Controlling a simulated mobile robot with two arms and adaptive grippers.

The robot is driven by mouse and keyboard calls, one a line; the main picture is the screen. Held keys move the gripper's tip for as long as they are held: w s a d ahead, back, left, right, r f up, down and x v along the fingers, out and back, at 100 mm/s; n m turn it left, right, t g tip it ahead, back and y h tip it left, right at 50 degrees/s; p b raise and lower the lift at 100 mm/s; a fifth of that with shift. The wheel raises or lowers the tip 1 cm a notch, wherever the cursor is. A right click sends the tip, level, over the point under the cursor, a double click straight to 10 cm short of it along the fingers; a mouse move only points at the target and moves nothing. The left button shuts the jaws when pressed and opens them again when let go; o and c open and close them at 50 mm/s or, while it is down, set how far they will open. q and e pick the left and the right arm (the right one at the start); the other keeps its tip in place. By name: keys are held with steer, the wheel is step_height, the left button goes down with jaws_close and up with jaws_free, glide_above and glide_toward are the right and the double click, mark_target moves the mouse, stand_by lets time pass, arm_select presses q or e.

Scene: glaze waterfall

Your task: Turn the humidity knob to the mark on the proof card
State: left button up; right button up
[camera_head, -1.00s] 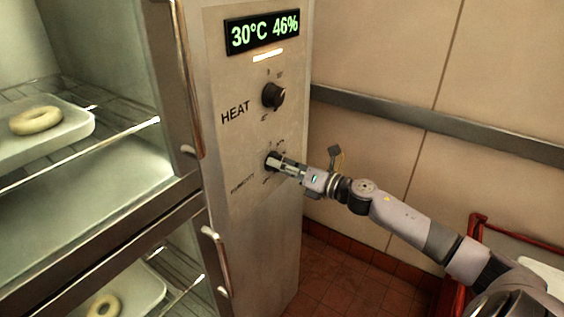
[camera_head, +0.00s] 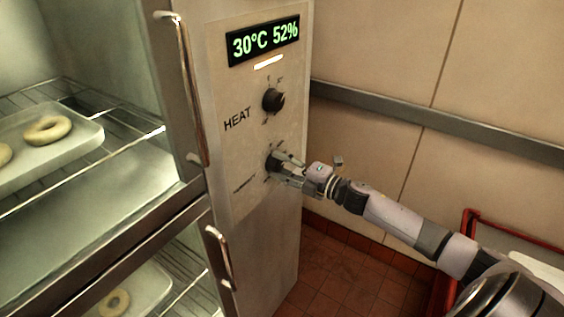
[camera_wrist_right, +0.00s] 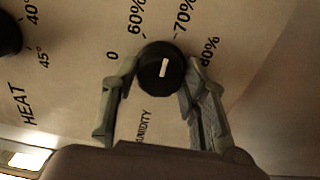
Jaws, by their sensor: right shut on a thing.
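The black humidity knob (camera_head: 273,161) is the lower knob on the oven-side control panel (camera_head: 243,151). In the right wrist view the knob (camera_wrist_right: 158,70) carries a white line, upright and tilted slightly right, among marks reading 0, 60%, 70% and 80%. My right gripper (camera_head: 284,168) has its fingers on either side of the knob and is shut on it; it also shows in the right wrist view (camera_wrist_right: 158,76). The green display (camera_head: 263,40) reads 30°C 52%. I see no proof card. My left gripper is not in view.
The black heat knob (camera_head: 273,100) sits above. At the left, a cabinet with door handles (camera_head: 220,257) holds racks and trays (camera_head: 84,147) of dough rings (camera_head: 47,130). A red-framed cart (camera_head: 470,222) stands at the right by the tiled wall.

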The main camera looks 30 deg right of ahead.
steer(key=shift+m+p, duration=0.4)
steer(key=shift+m, duration=0.6)
steer(key=o, duration=1.2)
steer(key=shift+c, duration=0.2)
steer(key=v, duration=1.2)
steer(key=shift+d+f, duration=0.1)
